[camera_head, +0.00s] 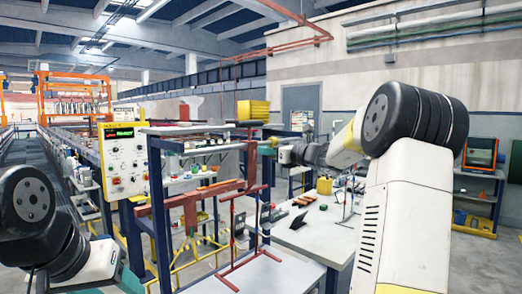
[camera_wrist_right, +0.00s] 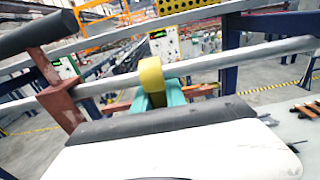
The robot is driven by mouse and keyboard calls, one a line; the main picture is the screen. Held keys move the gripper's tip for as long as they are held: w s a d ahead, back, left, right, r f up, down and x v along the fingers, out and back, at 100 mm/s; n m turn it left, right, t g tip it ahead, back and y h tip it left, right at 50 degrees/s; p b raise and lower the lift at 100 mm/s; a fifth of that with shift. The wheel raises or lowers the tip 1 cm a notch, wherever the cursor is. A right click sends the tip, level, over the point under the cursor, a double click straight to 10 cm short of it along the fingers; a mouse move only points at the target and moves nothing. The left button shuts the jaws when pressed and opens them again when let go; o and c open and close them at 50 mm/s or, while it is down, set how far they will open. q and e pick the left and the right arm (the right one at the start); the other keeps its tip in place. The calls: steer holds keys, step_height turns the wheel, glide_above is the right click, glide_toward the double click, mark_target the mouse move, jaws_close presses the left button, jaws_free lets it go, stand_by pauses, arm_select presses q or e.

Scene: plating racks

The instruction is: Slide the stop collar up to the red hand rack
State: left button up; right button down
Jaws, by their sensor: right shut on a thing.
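A yellow stop collar (camera_wrist_right: 152,74) sits around a long grey bar (camera_wrist_right: 218,56) in the right wrist view. My right gripper (camera_wrist_right: 161,93) has teal fingers shut on the collar from below. A red upright (camera_wrist_right: 60,105), which looks like part of the red hand rack, meets the bar to the left of the collar. A stretch of bare bar shows between them, so they are apart. In the head view my right gripper (camera_head: 272,150) is small and beside red metalwork; the collar is too small to make out there.
A red wire frame (camera_head: 236,262) stands in front in the head view. A control box (camera_head: 124,160) stands left of it. A white bench (camera_head: 318,232) with small tools is at right. A yellow bin (camera_head: 253,110) sits on top behind the gripper.

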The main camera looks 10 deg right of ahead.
steer(key=shift+s+a, duration=0.4)
steer(key=shift+a, duration=0.2)
steer(key=shift+s+a, duration=0.35)
steer(key=shift+a, duration=0.2)
steer(key=shift+r, duration=0.1)
steer(key=c, duration=1.4)
jaws_free()
steer(key=shift+o, duration=0.2)
